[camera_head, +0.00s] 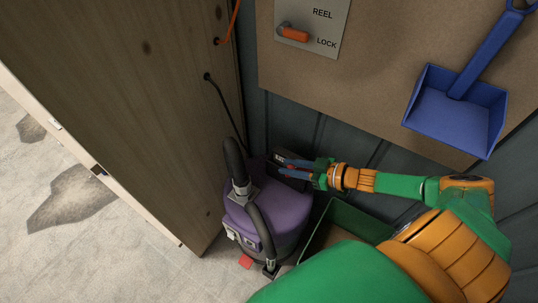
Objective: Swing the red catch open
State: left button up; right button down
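An orange-red lever (293,34) lies across a grey plate (338,12) marked REEL and LOCK, high on the brown board. It points roughly toward the word LOCK; it is the only catch-like part I make out, and whether it is the red catch I cannot tell. My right gripper (280,165) is well below it, above and beside the purple vacuum cleaner (280,212), in front of a small dark box (292,181). Its two blue-tipped fingers are apart with nothing visible between them. My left gripper is out of view.
A wooden door or panel (130,90) stands at left, with an orange cord and a black cord at its edge. A blue dustpan (452,115) hangs on the board (385,70). A green bin (352,219) stands beside the vacuum. A small red part (246,261) shows at the vacuum's foot.

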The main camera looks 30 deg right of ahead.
jog(key=s+d+n+g+y+b, duration=0.1)
jog(key=s+n+g+y+b, duration=0.5)
jog(key=b, duration=0.7)
jog(key=n+g, duration=0.2)
jog(key=n, duration=0.1)
jog(key=shift+s+g, duration=0.2)
jog(key=shift+g, duration=0.1)
jog(key=c, duration=0.8)
grip_release()
jog(key=shift+c, duration=0.2)
jog(key=shift+o, duration=0.9)
